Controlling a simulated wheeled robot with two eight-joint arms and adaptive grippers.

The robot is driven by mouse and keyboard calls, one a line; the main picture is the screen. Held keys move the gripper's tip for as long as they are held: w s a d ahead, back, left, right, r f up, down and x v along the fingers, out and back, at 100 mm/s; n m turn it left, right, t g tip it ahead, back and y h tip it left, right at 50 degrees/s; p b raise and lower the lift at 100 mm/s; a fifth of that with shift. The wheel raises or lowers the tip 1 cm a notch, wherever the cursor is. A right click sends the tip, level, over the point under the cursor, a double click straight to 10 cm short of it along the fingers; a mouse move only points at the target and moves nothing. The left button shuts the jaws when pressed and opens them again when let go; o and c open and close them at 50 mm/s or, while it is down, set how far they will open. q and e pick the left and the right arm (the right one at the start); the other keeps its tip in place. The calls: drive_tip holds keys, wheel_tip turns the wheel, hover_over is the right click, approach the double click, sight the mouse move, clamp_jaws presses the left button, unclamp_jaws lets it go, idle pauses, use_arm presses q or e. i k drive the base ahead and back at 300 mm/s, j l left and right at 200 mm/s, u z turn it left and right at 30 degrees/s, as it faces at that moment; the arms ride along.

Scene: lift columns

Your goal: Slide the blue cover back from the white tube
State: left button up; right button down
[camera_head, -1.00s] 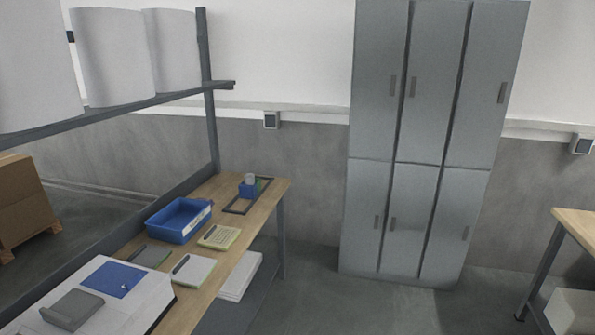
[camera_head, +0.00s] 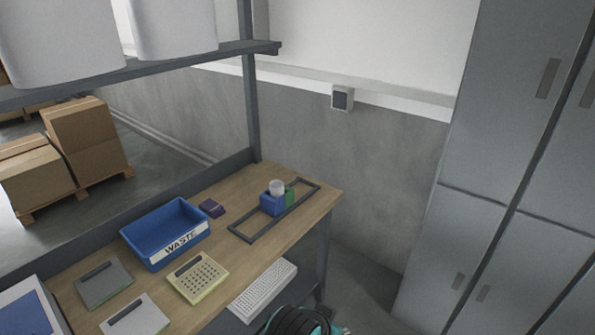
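The white tube (camera_head: 277,187) stands upright near the far right end of the wooden table. A blue block (camera_head: 271,204), which looks like the blue cover, sits at the tube's near left side and hides its lower part. A green piece (camera_head: 289,194) is just right of the blue block. They sit at a dark rectangular frame (camera_head: 256,233) lying on the table. A black and teal part, which looks like one of my arms, shows at the bottom edge. I see no gripper fingers.
A blue bin marked WASTE (camera_head: 166,262), a calculator (camera_head: 198,277) and a small dark box (camera_head: 211,208) share the table (camera_head: 236,266). A shelf post (camera_head: 251,100) rises behind it. Grey lockers (camera_head: 480,230) stand at the right.

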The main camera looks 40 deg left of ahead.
sight(273, 207)
drive_tip(key=i+u, duration=0.3)
drive_tip(key=i, duration=0.35)
drive_tip(key=i+l+u, duration=0.2)
drive_tip(key=i+u, duration=0.15)
drive_tip(key=i, duration=0.25)
drive_tip(key=i+u, duration=0.65)
drive_tip(key=u, duration=0.2)
drive_tip(key=i+l+u, duration=0.25)
drive_tip(key=u, duration=0.2)
drive_tip(key=i+l+u, duration=0.4)
drive_tip(key=k+j, duration=0.1)
